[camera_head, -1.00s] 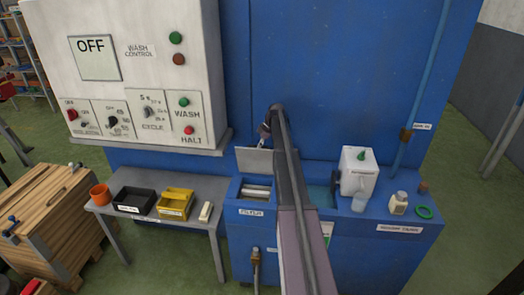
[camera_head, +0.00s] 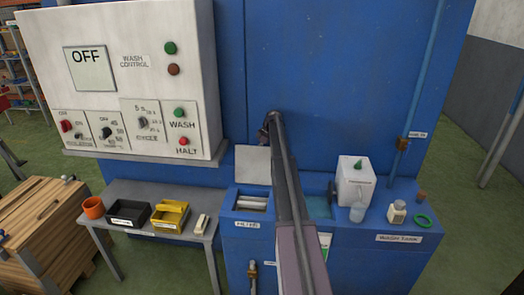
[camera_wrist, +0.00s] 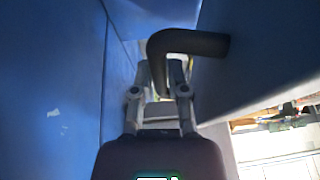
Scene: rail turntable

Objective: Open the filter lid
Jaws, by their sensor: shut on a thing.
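The filter lid (camera_head: 252,165) is a pale grey panel standing steeply raised at the back of the filter box (camera_head: 248,225), which is blue with a white label. Pale bars (camera_head: 251,203) show inside the uncovered opening. In the wrist view the lid (camera_wrist: 258,55) fills the upper right, and its dark bent handle (camera_wrist: 188,42) reaches across the top. My gripper (camera_wrist: 162,82) is shut on the end of this handle. In the head view my arm hides the lid's right edge, the handle and most of the gripper.
A blue machine wall (camera_head: 330,80) stands close behind the lid. Right of my arm are a white container (camera_head: 355,182), small bottles and a green ring (camera_head: 423,220). Left is a grey table (camera_head: 185,228) with a black bin (camera_head: 129,213), a yellow bin (camera_head: 170,216) and an orange cup (camera_head: 93,207).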

